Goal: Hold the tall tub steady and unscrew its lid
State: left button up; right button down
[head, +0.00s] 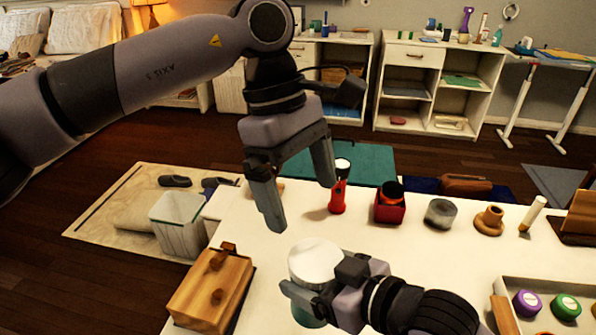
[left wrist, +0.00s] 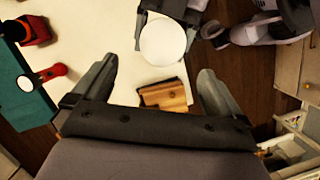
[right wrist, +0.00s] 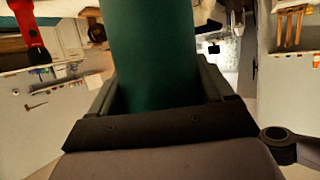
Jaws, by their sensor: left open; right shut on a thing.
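The tall tub has a dark green body and a round white lid (head: 316,258). It stands upright on the white table near the front. My right gripper (head: 312,298) is shut on the tub's side, below the lid; the green body (right wrist: 155,60) fills the space between its fingers in the right wrist view. My left gripper (head: 296,200) is open and empty, fingers pointing down, above and behind the tub. In the left wrist view the white lid (left wrist: 163,42) is seated on the tub, ahead of and apart from the fingers.
A wooden block with knobs (head: 209,290) stands left of the tub. A red flashlight (head: 337,198), a red box (head: 390,206), a grey round tin (head: 440,213) and a wooden holder (head: 489,220) line the back. A tray of coloured lids (head: 540,287) is at right. The middle table is clear.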

aim_at(320, 256)
pick_arm(q)
jog(key=x, duration=1)
jog(key=shift+r, duration=0.1)
jog(key=c, duration=1)
jog(key=o, duration=1)
jog(key=shift+w, duration=0.1)
jog(key=shift+r, duration=0.1)
notch_tip(320, 256, up, 4)
jog(key=shift+r, duration=0.15)
jog(key=shift+a, duration=0.1)
